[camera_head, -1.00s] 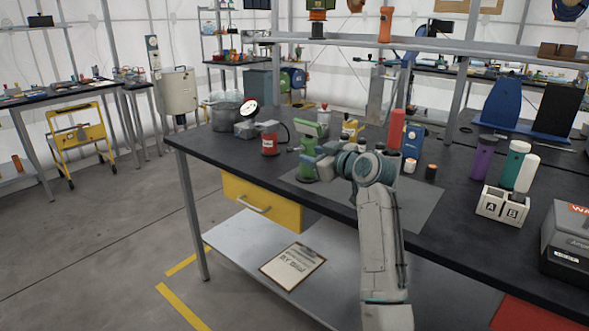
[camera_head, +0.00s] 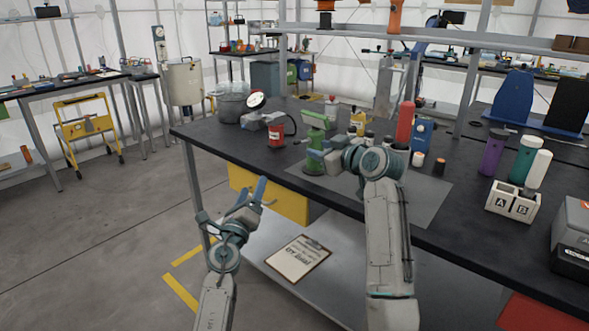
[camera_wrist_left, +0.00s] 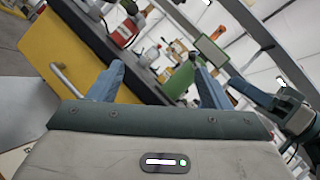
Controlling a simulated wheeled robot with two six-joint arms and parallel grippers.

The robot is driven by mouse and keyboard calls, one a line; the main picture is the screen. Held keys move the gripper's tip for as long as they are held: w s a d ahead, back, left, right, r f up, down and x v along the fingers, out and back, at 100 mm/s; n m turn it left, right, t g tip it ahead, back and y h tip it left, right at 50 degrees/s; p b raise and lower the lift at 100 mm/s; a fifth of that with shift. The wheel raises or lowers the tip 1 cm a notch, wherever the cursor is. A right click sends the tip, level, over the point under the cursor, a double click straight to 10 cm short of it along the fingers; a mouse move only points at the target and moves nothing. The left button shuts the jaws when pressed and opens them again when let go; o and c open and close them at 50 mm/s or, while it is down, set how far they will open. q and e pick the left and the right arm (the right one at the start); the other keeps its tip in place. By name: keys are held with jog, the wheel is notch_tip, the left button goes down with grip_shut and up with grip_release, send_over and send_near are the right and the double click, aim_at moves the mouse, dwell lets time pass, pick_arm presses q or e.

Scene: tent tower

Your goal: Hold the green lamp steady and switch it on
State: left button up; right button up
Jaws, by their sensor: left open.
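The green lamp stands upright on the bench, with its flat head (camera_head: 318,119) on top and its green base (camera_head: 313,166) below. In the left wrist view the lamp (camera_wrist_left: 181,80) shows beyond the fingers, toward the right finger. My right gripper (camera_head: 316,150) is at the lamp's middle from the right, its blue fingers overlapping the stem. Whether they grip it is unclear, and part of the stem is hidden. My left gripper (camera_head: 266,193) is open and empty in front of the bench edge, lower left of the lamp. Its spread fingers show in the wrist view (camera_wrist_left: 155,72). No switch is discernible.
A red canister (camera_head: 276,134), a gauge (camera_head: 256,101) and a pot (camera_head: 232,103) stand left of the lamp. The yellow drawer (camera_head: 294,206) lies under the bench edge near my left gripper.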

aim_at(315, 143)
pick_arm(q)
jog(key=w+d+r+m+g+h, duration=0.1)
jog(key=w+d+m+g, duration=0.1)
jog(key=d+m, duration=0.1)
jog(key=w+d+r+m+g+h, duration=0.1)
jog(key=w+d+m+g+h, duration=0.1)
jog(key=w+d+m, duration=0.1)
jog(key=w+d+r+m+g+h, duration=0.1)
jog(key=w+d+m+g+h, duration=0.1)
jog(key=d+m, duration=0.3)
jog(key=shift+w+d+r+m, duration=0.1)
jog(key=shift+w+r+m, duration=0.15)
jog(key=shift+w+m, duration=0.65)
jog(key=x, duration=0.9)
jog(key=shift+w+d+f, duration=0.1)
jog(key=shift+w+d, duration=0.05)
jog(key=shift+d, duration=0.1)
jog(key=c, duration=1.3)
pick_arm(e)
jog(key=shift+c, duration=0.4)
